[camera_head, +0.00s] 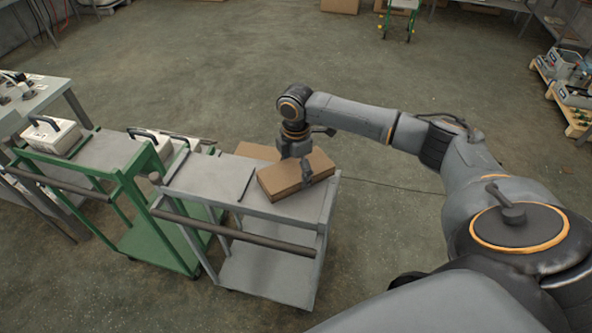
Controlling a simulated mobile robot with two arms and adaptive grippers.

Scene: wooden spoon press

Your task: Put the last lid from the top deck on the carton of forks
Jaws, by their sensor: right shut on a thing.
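A brown cardboard carton (279,187) sits on the grey cart's top deck (214,178), at its right end. Its flat brown top, the lid (283,174), lies on or just over it; I cannot tell whether they touch. My right gripper (306,171) reaches down from behind and is shut on the lid, with a finger showing at its front side. A second brown cardboard piece (257,151) shows behind, partly hidden by the carton and gripper. Forks are not visible. My left gripper is not in view.
The grey cart has a front handle bar (235,233) and a bare lower shelf (265,274). A green cart (105,157) stands close on its left, with a pale case (50,136) on top. Open floor lies behind and to the right.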

